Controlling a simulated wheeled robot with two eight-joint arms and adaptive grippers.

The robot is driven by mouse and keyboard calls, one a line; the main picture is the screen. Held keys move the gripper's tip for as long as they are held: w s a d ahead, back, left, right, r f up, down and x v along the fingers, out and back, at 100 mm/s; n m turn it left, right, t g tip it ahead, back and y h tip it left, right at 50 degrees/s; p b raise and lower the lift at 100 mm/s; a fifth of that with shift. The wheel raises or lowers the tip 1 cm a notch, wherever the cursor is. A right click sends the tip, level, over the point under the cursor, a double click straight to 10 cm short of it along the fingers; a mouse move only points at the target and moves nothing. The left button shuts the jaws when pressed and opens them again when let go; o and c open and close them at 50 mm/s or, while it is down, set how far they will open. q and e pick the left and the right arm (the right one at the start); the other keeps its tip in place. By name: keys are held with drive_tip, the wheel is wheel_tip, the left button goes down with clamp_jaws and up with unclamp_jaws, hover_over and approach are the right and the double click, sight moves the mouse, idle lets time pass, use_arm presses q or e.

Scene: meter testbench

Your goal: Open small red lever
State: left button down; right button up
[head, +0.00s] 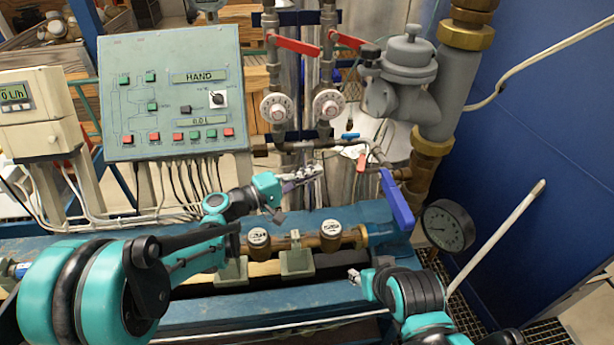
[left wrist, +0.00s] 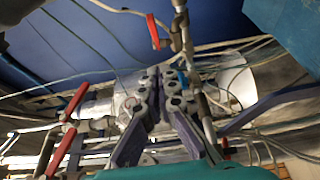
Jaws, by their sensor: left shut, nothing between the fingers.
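The small red lever (head: 361,161) sits on thin pipework below the two white dials, right of my left gripper. My left gripper (head: 318,171) reaches in from the left over the blue bench, shut and empty, with a visible gap to the lever. In the left wrist view its fingers (left wrist: 160,88) are together at the centre. A red lever (left wrist: 153,32) shows above them there, apart from the fingertips; I cannot tell surely that it is the small one. My right gripper (head: 354,275) is low at the right, above the bench edge; its jaws are too small to read.
Two larger red levers (head: 296,45) (head: 347,39) are on the upright pipes above. A small blue lever (head: 350,136) is close to the small red one. A large blue handle (head: 396,200), a grey valve (head: 402,80) and a round gauge (head: 448,226) stand at the right.

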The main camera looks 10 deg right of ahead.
sight(362, 161)
use_arm(q)
drive_tip(key=d+b, duration=0.1)
drive_tip(key=d, duration=0.7)
drive_tip(key=shift+w+d, duration=0.25)
drive_tip(key=shift+w, duration=0.15)
use_arm(e)
drive_tip(key=shift+w+f, duration=0.1)
drive_tip(key=shift+f, duration=0.75)
